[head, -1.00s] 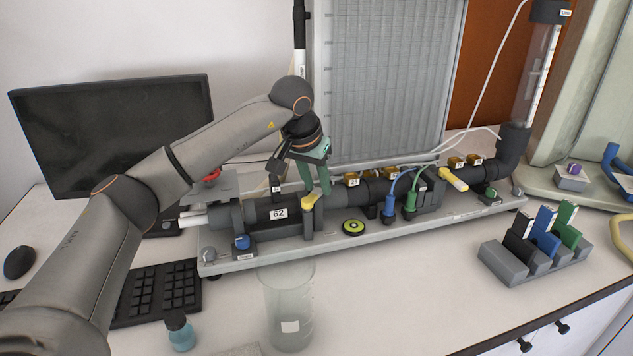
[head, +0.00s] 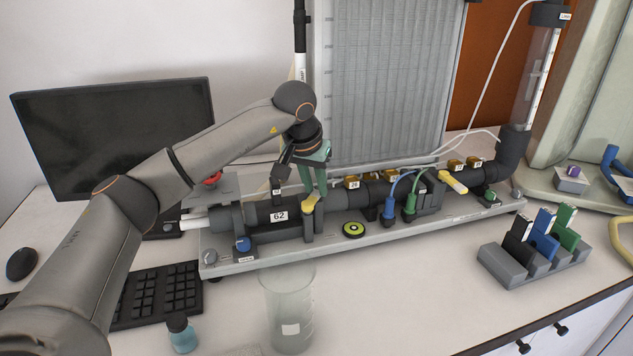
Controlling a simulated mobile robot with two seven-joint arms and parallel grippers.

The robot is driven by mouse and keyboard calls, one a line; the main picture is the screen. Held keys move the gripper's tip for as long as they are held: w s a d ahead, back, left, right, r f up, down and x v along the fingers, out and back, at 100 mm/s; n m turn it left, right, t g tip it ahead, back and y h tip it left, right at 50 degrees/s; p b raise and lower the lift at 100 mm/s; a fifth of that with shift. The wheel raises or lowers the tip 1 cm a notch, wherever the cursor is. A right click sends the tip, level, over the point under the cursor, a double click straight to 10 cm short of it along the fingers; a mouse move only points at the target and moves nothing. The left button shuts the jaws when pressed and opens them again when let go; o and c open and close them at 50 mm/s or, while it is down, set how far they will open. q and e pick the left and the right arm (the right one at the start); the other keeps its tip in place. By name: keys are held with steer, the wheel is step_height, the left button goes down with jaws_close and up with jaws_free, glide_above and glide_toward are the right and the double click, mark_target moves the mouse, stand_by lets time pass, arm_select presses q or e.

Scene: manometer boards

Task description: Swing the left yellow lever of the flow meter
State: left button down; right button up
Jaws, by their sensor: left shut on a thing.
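The flow meter is a dark horizontal pipe (head: 345,193) with fittings on a long grey base plate. Its left yellow lever (head: 309,204) sits on a grey valve body just right of the "62" label. My left gripper (head: 316,192) reaches down from above with green fingers, shut on the left yellow lever, and its fingers hide part of the lever. A second yellow lever (head: 453,182) sits farther right on the pipe, apart from the gripper. My right gripper is not in view.
A glass beaker (head: 288,308) stands in front of the base plate, with a small blue bottle (head: 182,335) to its left. A grey rack (head: 512,270) stands at the right. A keyboard (head: 155,295) and monitor (head: 115,135) are at the left. Blue and green hoses rise beside the second lever.

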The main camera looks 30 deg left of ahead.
mark_target(309, 206)
arm_select(q)
steer(key=n+p, duration=0.1)
steer(key=n, duration=0.1)
steer(key=a+n+y+p, duration=0.1)
steer(key=p, duration=0.1)
steer(key=shift+s+a+r+n+g, duration=0.2)
steer(key=shift+n+g, duration=0.1)
steer(key=shift+n, duration=0.1)
steer(key=shift+s+a+f+n+g+y+p, duration=0.1)
steer(key=shift+s+a+n+g+y+p, duration=0.15)
steer(key=shift+n+y+p, duration=0.5)
steer(key=shift+s+a+f+n+g+y+p, duration=0.1)
steer(key=shift+s+a+n+g+p, duration=0.15)
steer(key=shift+n, duration=0.9)
steer(key=c, duration=0.7)
jaws_free()
steer(key=v, duration=1.2)
steer(key=shift+r+b, duration=0.3)
steer(key=shift+b, duration=0.1)
